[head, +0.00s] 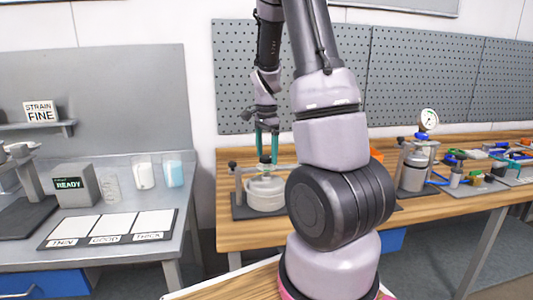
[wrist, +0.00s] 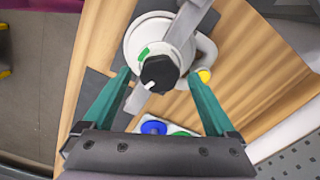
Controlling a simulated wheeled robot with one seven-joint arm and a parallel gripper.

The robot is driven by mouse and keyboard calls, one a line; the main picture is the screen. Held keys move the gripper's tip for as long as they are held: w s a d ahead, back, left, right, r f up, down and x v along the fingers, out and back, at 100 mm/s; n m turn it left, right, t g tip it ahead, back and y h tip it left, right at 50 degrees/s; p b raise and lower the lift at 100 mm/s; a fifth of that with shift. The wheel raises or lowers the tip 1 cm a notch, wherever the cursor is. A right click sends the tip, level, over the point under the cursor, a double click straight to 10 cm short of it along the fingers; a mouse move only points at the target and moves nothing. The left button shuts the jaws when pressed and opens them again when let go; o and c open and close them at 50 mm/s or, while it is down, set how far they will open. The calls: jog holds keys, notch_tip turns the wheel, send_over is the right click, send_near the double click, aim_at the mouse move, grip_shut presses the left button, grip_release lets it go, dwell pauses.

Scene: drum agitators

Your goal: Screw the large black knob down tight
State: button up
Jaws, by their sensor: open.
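The large black knob (wrist: 159,73) shows in the wrist view on top of a metal crossbar (wrist: 187,22) over a round white-grey drum lid (wrist: 146,37). It has a small white mark on its lower left side. My gripper (wrist: 162,76) is open, its two green fingers spread to the left and right of the knob and apart from it. In the head view my gripper (head: 267,143) points down above the drum (head: 266,196) on the wooden table. The knob there is small and partly hidden by the fingers.
In the head view a drum with a gauge (head: 428,120) stands at right. A grey bench (head: 140,255) is at left.

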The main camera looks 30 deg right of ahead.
aim_at(266, 157)
notch_tip(266, 157, up, 11)
dwell(0.4)
jog(key=shift+f, duration=0.15)
